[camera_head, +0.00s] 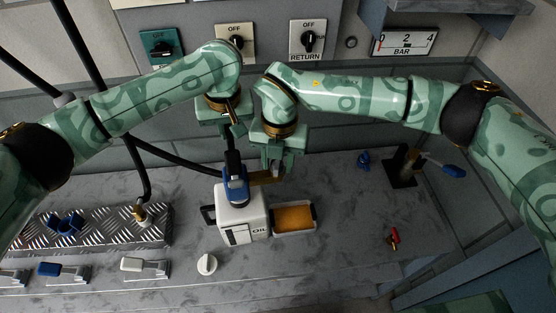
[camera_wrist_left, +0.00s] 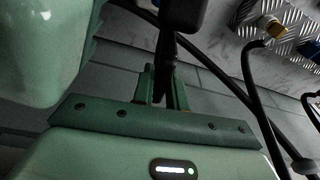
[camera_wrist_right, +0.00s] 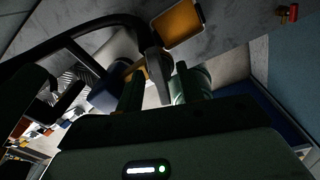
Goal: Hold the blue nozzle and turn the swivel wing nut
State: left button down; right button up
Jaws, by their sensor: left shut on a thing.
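The blue nozzle (camera_head: 236,190) sits upright in the top of the white oil tank (camera_head: 243,218). Its black upper part rises to my left gripper (camera_head: 232,135). In the left wrist view my left gripper (camera_wrist_left: 164,90) is shut on that narrow black part. A brass swivel piece (camera_head: 266,178) reaches right from the nozzle. My right gripper (camera_head: 276,160) points down just above its outer end. In the right wrist view a pale metal piece, seemingly the wing nut (camera_wrist_right: 154,75), is between the spread fingers (camera_wrist_right: 160,90); I cannot tell whether they touch it.
An orange-filled tray (camera_head: 294,218) stands right of the tank. A white knob (camera_head: 207,264) lies in front. A ridged metal plate (camera_head: 100,226) is at the left, with a hose fitting (camera_head: 138,211). A blue-handled valve (camera_head: 446,168) stands at the right.

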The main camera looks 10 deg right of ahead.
jog(key=shift+w+d+r, duration=0.1)
jog(key=shift+w+d, duration=0.1)
jog(key=shift+w, duration=0.05)
